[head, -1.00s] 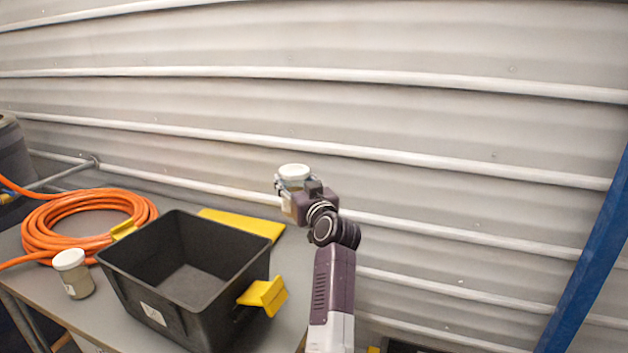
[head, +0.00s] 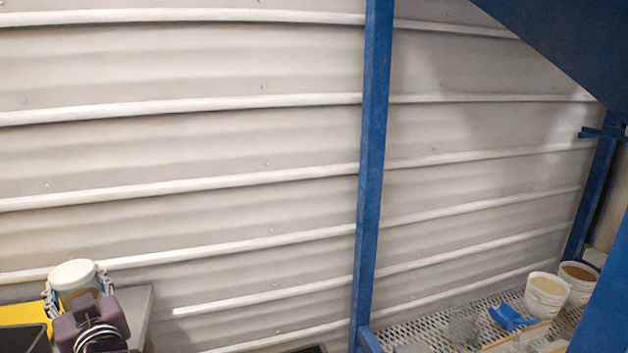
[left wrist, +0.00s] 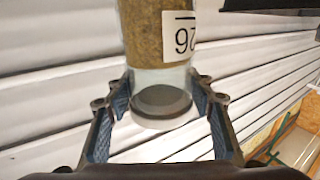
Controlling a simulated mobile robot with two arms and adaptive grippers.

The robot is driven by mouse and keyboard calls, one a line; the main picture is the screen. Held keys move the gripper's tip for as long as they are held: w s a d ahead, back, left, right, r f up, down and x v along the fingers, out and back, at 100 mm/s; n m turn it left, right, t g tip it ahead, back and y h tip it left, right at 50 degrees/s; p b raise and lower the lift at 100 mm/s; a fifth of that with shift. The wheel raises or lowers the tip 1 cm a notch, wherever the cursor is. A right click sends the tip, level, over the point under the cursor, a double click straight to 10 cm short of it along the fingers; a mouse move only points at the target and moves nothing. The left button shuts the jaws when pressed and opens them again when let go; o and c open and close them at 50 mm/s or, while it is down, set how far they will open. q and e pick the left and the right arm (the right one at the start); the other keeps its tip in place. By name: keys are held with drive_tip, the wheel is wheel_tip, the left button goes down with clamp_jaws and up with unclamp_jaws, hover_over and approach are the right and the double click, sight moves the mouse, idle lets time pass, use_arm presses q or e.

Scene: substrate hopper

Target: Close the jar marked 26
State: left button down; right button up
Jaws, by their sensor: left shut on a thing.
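A jar with a pale round top (head: 75,273) is at the lower left of the head view. In the left wrist view the jar (left wrist: 152,50) has brown contents, a clear band and a white label that reads 26 upside down. The end nearest the camera shows a dark disc inside a pale ring. I cannot tell whether a lid is fully seated there. My left gripper (head: 77,288) is shut on the jar, with its fingers (left wrist: 160,95) on either side. The jar is held up near the wall. My right gripper is not in view.
A blue post (head: 370,180) stands before the ribbed wall (head: 230,140). At the lower right, a mesh shelf (head: 485,300) holds two tubs (head: 547,293) (head: 579,281) and a blue scoop (head: 511,317). A grey table corner (head: 137,303) and something yellow (head: 22,313) show at the lower left.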

use_arm(q)
drive_tip(key=s+d+f+m+t+h, duration=0.2)
drive_tip(key=s+d+f+m+h, duration=0.2)
drive_tip(key=s+d, duration=0.5)
drive_tip(key=s+d+f+m+t+h, duration=0.3)
drive_tip(key=s+d+f+h, duration=0.6)
drive_tip(key=d, duration=0.7)
drive_tip(key=shift+s+d+m, duration=0.3)
drive_tip(key=shift+s+m, duration=0.4)
drive_tip(key=shift+m, duration=0.3)
drive_tip(key=shift+w+d+r, duration=0.1)
drive_tip(key=w+d+m+g+h, duration=0.2)
drive_tip(key=w+d+m+h, duration=0.1)
drive_tip(key=d, duration=0.4)
drive_tip(key=w+d+m+g+h, duration=0.1)
drive_tip(key=w+d+m+h, duration=0.2)
drive_tip(key=d+m+h, duration=0.2)
drive_tip(key=shift+d+r+g+h, duration=0.45)
drive_tip(key=shift+d+h, duration=0.45)
drive_tip(key=shift+h, duration=0.9)
drive_tip(key=shift+s, duration=0.1)
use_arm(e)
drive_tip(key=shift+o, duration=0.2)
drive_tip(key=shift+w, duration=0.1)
